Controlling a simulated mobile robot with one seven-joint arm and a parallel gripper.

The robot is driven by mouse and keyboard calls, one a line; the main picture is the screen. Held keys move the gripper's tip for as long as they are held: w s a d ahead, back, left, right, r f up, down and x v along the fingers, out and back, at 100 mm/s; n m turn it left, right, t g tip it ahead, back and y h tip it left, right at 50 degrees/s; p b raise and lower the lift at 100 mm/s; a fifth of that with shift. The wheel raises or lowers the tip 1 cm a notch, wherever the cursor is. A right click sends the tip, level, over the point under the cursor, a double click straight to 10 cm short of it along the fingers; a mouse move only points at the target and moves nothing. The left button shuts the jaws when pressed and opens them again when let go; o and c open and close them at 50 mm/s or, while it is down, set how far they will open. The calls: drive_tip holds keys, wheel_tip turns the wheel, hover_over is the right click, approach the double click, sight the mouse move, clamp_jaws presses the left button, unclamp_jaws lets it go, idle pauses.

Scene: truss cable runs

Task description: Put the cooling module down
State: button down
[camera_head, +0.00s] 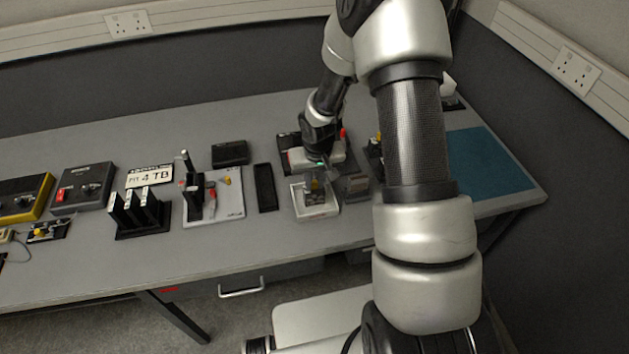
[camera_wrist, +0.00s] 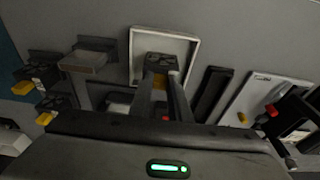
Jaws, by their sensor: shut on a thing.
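The cooling module (camera_head: 317,197) is a dark block with a yellow part on it. It shows within the outline of a shallow white tray (camera_head: 302,214) near the front of the bench. In the wrist view the dark module (camera_wrist: 160,62) lies between the two finger ends of my gripper (camera_wrist: 163,78), and the white tray (camera_wrist: 190,38) surrounds it on the far sides. My gripper (camera_head: 318,178) is shut on the module from above. Whether the module's underside touches the tray floor cannot be told.
A narrow black tray (camera_head: 265,187) lies just left of the white tray. A grey box (camera_head: 357,185) stands close on its right. A white board with tools (camera_head: 228,200) and black upright slots (camera_head: 137,212) are further left. A blue mat (camera_head: 485,162) covers the right end.

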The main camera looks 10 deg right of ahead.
drive_tip(key=shift+f, duration=0.25)
drive_tip(key=c, duration=1.6)
unclamp_jaws()
drive_tip(key=shift+c, duration=0.2)
